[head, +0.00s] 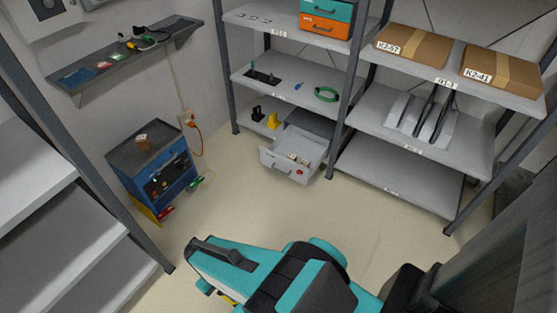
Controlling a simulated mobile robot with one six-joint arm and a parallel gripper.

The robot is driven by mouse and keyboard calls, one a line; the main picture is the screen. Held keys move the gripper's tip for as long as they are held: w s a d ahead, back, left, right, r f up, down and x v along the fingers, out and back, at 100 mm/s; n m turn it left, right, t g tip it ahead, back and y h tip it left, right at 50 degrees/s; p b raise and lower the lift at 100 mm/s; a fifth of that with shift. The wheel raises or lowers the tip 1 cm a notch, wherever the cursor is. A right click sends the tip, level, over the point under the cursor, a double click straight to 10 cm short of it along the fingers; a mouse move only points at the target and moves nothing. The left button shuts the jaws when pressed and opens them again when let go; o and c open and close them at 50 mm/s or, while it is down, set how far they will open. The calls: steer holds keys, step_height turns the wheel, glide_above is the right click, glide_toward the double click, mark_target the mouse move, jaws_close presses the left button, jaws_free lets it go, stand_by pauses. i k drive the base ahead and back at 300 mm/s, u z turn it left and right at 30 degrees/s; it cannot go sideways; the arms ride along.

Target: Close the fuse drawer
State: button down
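A pale grey drawer (283,165), which I take to be the fuse drawer, stands pulled out at floor level under the back shelves. Its front has a dark handle and faces me, toward the lower left. Small red and light-coloured items (299,160) lie inside; they are too small to identify. The drawer's rear end goes back under a dark grey top (310,122). My teal and black body and arm parts fill the bottom of the view, well apart from the drawer. I cannot make out my gripper's fingers.
Bare floor (245,205) lies between me and the drawer. A blue tool cabinet (172,185) stands at the left, with green and red tools beside it. Shelf posts flank the drawer, one (347,110) close on its right. Grey shelving (65,255) borders the near left.

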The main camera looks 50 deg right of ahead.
mark_target(295, 140)
steer(key=i, duration=0.9)
steer(key=u, duration=0.05)
